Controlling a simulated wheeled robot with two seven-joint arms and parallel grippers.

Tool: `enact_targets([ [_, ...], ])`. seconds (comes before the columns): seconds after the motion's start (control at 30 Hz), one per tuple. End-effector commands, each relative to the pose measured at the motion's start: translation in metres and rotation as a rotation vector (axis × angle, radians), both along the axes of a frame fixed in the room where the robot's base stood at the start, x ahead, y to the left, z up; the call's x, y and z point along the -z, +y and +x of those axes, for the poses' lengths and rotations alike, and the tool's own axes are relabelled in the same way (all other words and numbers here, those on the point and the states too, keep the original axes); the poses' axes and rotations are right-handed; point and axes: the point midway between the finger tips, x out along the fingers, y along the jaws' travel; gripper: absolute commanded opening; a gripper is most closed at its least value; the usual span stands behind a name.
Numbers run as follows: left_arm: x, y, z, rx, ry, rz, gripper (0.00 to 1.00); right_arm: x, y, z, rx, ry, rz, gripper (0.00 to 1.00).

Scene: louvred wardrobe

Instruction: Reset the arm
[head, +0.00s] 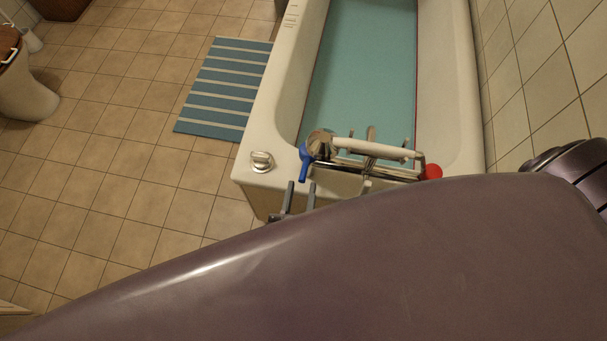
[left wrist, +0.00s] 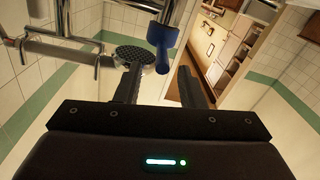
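My left gripper (head: 299,190) is just in front of the bathtub's near end, below the tap's blue handle. Its two fingers are apart with nothing between them. The left wrist view also shows the open fingers (left wrist: 158,78), with the blue handle (left wrist: 162,42) just beyond the tips. I cannot tell whether the gripper touches the handle. In the head view the blue handle (head: 305,162) is on the left end of the chrome tap (head: 370,155). My own large purple-brown arm link covers the lower part of the head view. My right gripper does not show.
The white bathtub (head: 452,100) holds teal water (head: 360,60). The tap's red handle (head: 432,172) is on its right end. A striped blue mat (head: 225,90) lies beside the tub. A toilet (head: 22,85) stands far left. The tiled floor (head: 130,190) between is clear.

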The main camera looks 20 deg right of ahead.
Motion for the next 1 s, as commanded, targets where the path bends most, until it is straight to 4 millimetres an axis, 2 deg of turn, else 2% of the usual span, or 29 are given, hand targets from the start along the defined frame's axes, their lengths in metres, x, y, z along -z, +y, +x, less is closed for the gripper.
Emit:
enact_targets([
  [0.17,0.0,0.005,-0.009,0.001,0.0,0.0,0.36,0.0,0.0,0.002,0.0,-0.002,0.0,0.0],
  [0.67,0.0,0.005,-0.009,0.001,0.0,0.0,0.36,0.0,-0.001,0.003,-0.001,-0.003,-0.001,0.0],
  [0.77,0.006,0.006,-0.009,0.003,0.013,0.012,0.36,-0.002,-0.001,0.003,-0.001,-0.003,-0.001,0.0],
  [0.87,0.032,0.014,-0.011,0.014,0.071,0.062,0.36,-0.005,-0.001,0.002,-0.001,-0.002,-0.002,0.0],
  [0.97,0.082,0.035,-0.016,0.028,0.186,0.158,0.36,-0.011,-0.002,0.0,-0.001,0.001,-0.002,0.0],
  [1.0,0.108,0.048,-0.021,0.032,0.247,0.205,0.36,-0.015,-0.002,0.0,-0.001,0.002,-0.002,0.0],
])
